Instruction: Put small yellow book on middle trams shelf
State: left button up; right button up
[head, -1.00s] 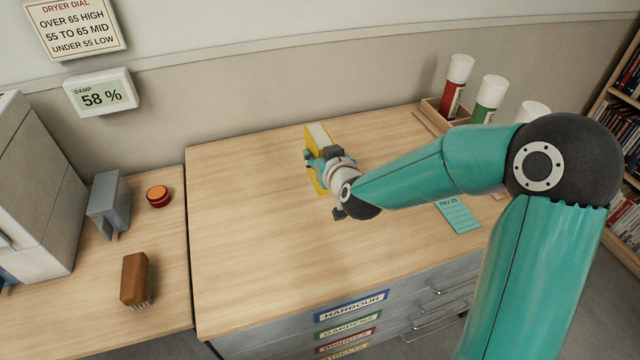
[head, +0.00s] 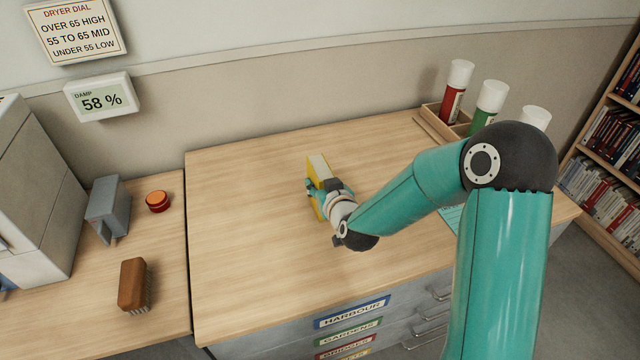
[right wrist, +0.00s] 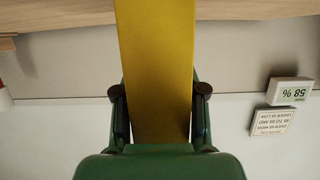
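The small yellow book (head: 318,167) stands upright above the wooden cabinet top, with its pale top edge showing. My right gripper (head: 325,189) is shut on it from the near side. In the right wrist view the yellow book (right wrist: 158,60) fills the space between the two dark finger pads of my right gripper (right wrist: 160,92). Whether the book's bottom touches the wood is hard to tell, as my gripper covers its lower part. No shelf marked trams can be read in view. My left gripper is not in view.
A bookcase (head: 610,150) full of books stands at the far right. Red and green canisters stand in a wooden tray (head: 432,113) at the back right. On the left counter are a brush (head: 133,285), an orange-topped tin (head: 157,200) and a grey holder (head: 107,210). The cabinet's left half is clear.

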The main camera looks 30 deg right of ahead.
jog(key=o, duration=0.4)
jog(key=shift+r, duration=0.1)
